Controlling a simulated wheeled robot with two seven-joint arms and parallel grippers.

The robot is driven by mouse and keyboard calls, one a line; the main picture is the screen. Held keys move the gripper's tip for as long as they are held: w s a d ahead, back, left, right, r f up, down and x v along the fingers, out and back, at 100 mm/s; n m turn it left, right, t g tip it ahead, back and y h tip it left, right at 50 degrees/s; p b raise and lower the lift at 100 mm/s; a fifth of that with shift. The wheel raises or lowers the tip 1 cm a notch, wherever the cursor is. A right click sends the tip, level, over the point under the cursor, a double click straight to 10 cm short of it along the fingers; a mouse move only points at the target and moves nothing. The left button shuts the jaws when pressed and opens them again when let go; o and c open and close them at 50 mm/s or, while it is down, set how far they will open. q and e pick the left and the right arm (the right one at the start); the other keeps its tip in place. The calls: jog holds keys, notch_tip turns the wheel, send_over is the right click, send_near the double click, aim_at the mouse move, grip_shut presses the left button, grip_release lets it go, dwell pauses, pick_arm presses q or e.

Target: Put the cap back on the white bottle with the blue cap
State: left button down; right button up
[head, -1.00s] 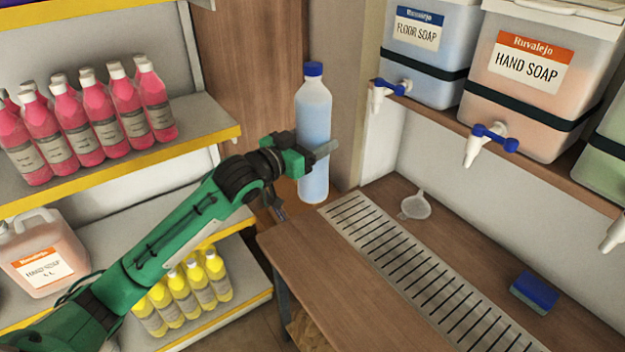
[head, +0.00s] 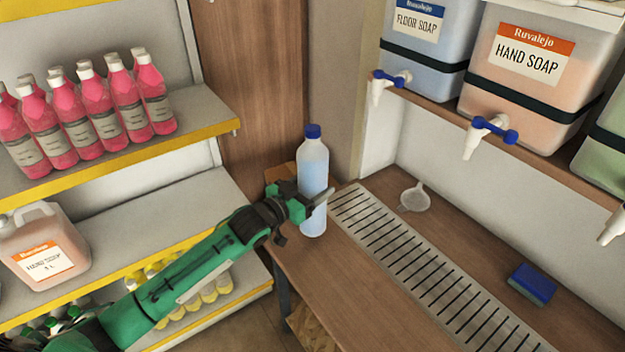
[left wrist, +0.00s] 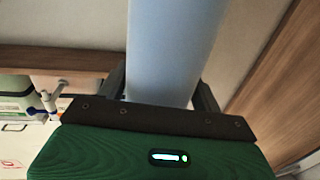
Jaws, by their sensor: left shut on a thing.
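The white bottle (head: 314,170) is translucent with pale blue contents and stands upright at the left back end of the wooden bench. Its blue cap (head: 312,131) sits on top of its neck. My left gripper (head: 308,199) is shut on the lower half of the bottle. In the left wrist view the bottle (left wrist: 175,45) is between the two fingers (left wrist: 160,92), and its cap is out of that picture. The bottle's base is at or just above the bench; I cannot tell if it touches. My right gripper is not in view.
The wooden bench (head: 375,285) has a slotted metal drain (head: 410,255), a white funnel (head: 414,198) and a blue sponge (head: 532,284). Soap drums with taps (head: 478,133) overhang it. Left shelves hold pink bottles (head: 85,118) and a jug (head: 45,245). The front of the bench is clear.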

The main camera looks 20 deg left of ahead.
pick_arm(q)
jog(key=shift+r, duration=0.2)
jog(key=shift+f, duration=2.1)
jog(key=c, duration=0.7)
grip_release()
jog(key=shift+f, duration=0.35)
jog(key=o, duration=0.4)
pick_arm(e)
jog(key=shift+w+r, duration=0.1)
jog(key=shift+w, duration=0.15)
pick_arm(q)
jog(key=shift+o, duration=0.2)
jog(key=shift+r, duration=0.1)
jog(key=v, duration=1.2)
jog(key=shift+b, duration=0.45)
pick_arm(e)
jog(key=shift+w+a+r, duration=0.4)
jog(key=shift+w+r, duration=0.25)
